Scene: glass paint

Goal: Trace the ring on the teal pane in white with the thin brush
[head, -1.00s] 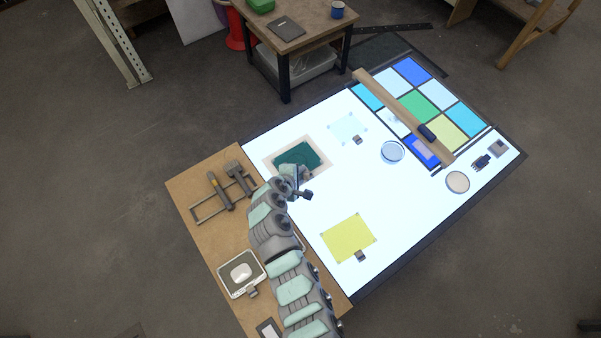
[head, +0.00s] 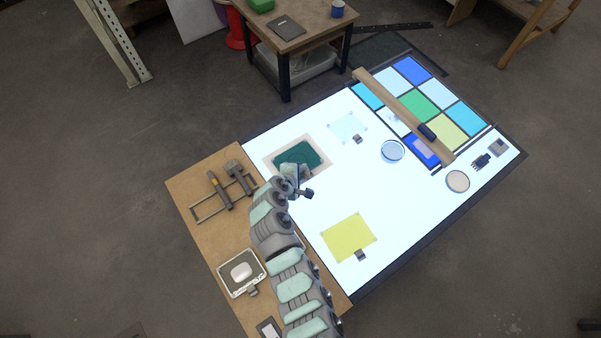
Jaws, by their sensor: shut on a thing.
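The teal pane (head: 297,155) lies on a pale sheet at the left end of the lit table (head: 320,215). A ring on it cannot be made out at this size. My gripper (head: 299,186) is at the near edge of the pane, seen from behind. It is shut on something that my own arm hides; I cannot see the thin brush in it. Whether a tip touches the glass cannot be told. A white tray with a dark floor and a white lump (head: 241,271) in it stands on the brown side board (head: 205,240).
A rack with two thick-handled tools (head: 225,187) lies on the side board. A yellow pane (head: 348,237) and a pale blue pane (head: 348,127) lie on the light table. A wooden bar (head: 395,103) crosses the coloured panel at the right. A round glass dish (head: 392,151) stands mid-table.

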